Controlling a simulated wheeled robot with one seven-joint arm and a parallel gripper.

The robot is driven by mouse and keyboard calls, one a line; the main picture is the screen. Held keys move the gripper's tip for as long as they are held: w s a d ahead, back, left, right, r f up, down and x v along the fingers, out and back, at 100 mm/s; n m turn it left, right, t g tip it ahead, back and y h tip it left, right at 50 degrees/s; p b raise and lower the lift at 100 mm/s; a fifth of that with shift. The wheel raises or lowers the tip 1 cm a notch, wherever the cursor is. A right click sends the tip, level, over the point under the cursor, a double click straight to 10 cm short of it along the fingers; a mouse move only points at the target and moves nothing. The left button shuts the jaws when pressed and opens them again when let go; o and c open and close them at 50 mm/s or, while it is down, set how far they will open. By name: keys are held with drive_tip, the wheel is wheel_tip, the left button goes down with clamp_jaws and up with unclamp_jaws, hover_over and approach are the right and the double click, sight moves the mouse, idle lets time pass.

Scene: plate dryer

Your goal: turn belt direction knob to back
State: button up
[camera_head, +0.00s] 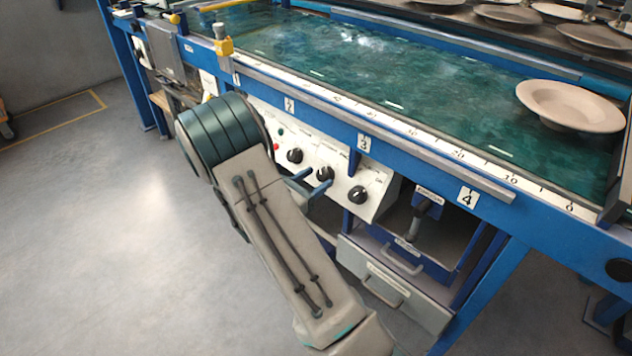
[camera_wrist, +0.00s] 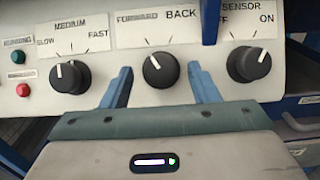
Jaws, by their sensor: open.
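The belt direction knob (camera_wrist: 161,70) is a round black knob in the middle of the wrist view, under the labels FORWARD and BACK. Its white mark points up and to the left, towards the FORWARD side. It also shows on the white panel in the head view (camera_head: 325,173). My gripper (camera_head: 308,184) is open, with its blue fingers pointing at this knob. In the wrist view one finger stands to the left of the knob and one to the right, with gaps on both sides. I cannot tell how far the fingertips are from the panel.
The speed knob (camera_wrist: 69,76) is to the left and the sensor knob (camera_wrist: 249,64) to the right. Green and red buttons (camera_wrist: 23,90) sit at the far left. A blue rail (camera_head: 420,180) runs above the panel. Drawers (camera_head: 395,285) are below. A plate (camera_head: 571,106) lies on the green belt (camera_head: 350,60).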

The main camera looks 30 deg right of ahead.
drive_tip(key=shift+w+d, duration=0.15)
drive_tip(key=shift+d, duration=0.25)
drive_tip(key=c, duration=1)
drive_tip(key=shift+o, duration=0.2)
drive_tip(key=shift+m, duration=0.3)
drive_tip(key=m+g, duration=0.1)
drive_tip(key=m, duration=0.1)
drive_tip(key=m+g, duration=0.3)
drive_tip(key=m, duration=0.2)
drive_tip(key=shift+w+a+b, duration=0.1)
drive_tip(key=shift+w+b, duration=0.15)
drive_tip(key=shift+b, duration=0.15)
drive_tip(key=m+g, duration=0.2)
drive_tip(key=m, duration=0.1)
drive_tip(key=m+g+y, duration=0.1)
drive_tip(key=m, duration=0.3)
drive_tip(key=shift+w+r+m+g, duration=0.2)
drive_tip(key=shift+m+g, duration=0.1)
drive_tip(key=shift+g, duration=0.1)
drive_tip(key=shift+y, duration=0.4)
